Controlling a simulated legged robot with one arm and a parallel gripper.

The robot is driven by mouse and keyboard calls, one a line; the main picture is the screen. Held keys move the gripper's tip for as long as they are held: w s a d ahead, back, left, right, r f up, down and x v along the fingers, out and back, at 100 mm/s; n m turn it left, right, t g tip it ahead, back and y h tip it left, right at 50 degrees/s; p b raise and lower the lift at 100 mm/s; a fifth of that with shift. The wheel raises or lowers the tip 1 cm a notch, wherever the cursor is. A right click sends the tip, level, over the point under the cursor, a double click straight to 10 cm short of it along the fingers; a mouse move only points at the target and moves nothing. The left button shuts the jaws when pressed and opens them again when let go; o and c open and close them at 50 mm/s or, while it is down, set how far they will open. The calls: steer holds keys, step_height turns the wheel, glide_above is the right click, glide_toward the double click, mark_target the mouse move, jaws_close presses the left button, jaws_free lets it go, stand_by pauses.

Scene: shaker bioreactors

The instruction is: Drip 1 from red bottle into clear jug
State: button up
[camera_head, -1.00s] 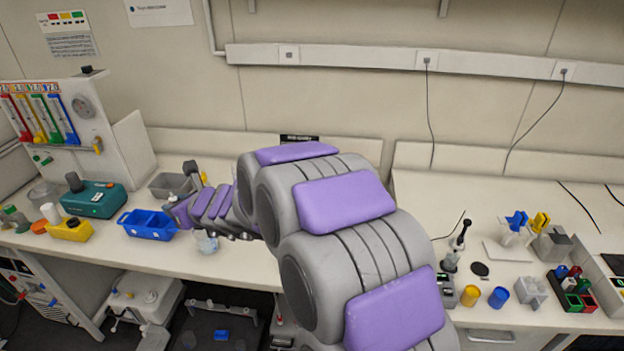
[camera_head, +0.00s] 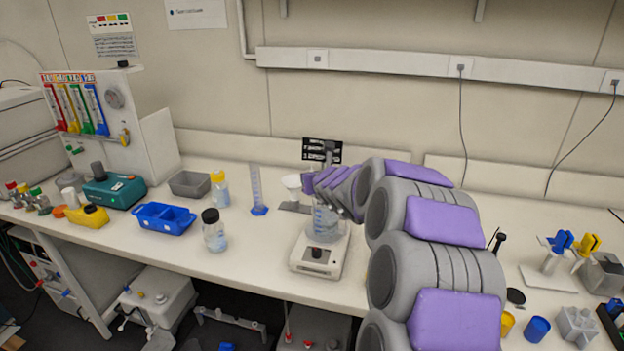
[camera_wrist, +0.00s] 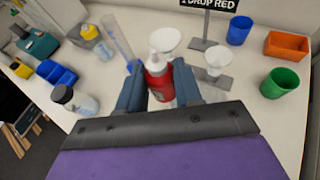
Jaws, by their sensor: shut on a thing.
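The red bottle (camera_wrist: 157,82) with a white top is between the two fingers of my gripper (camera_wrist: 159,86) in the wrist view. My gripper is shut on it. In the head view my gripper (camera_head: 345,197) is at the clear jug (camera_head: 326,224), and the bottle is hidden there by the arm. The jug has blue marks and stands on a white device with a dark knob (camera_head: 317,254). My gripper covers the jug's upper right part. I cannot tell whether the bottle's tip is over the jug's opening.
A dark-capped jar (camera_head: 214,232), blue tray (camera_head: 163,218), yellow-capped bottle (camera_head: 219,190) and blue-marked cylinder (camera_head: 257,190) stand left of the jug. White funnels (camera_wrist: 164,40) stand near a "1 DROP RED" sign (camera_wrist: 208,4). Blue, green and orange containers are at the wrist view's right.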

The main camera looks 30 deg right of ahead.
steer(key=a+f+m+y+p, duration=0.1)
steer(key=a+f+m+t+y, duration=0.1)
steer(key=m, duration=0.1)
steer(key=a+f+m+t+y+p, duration=0.1)
steer(key=m, duration=0.1)
steer(key=shift+w+a+p, duration=0.2)
steer(key=shift+w+p, duration=0.15)
stand_by(1.1)
steer(key=shift+d+f+m+p, duration=0.1)
steer(key=shift+m+p, duration=0.5)
steer(key=shift+p, duration=0.45)
steer(key=m+t+p, duration=0.1)
steer(key=p, duration=0.1)
steer(key=shift+r+y+p, duration=0.25)
steer(key=shift+y+p, duration=0.05)
steer(key=shift+a+p, duration=0.2)
steer(key=shift+p, duration=0.3)
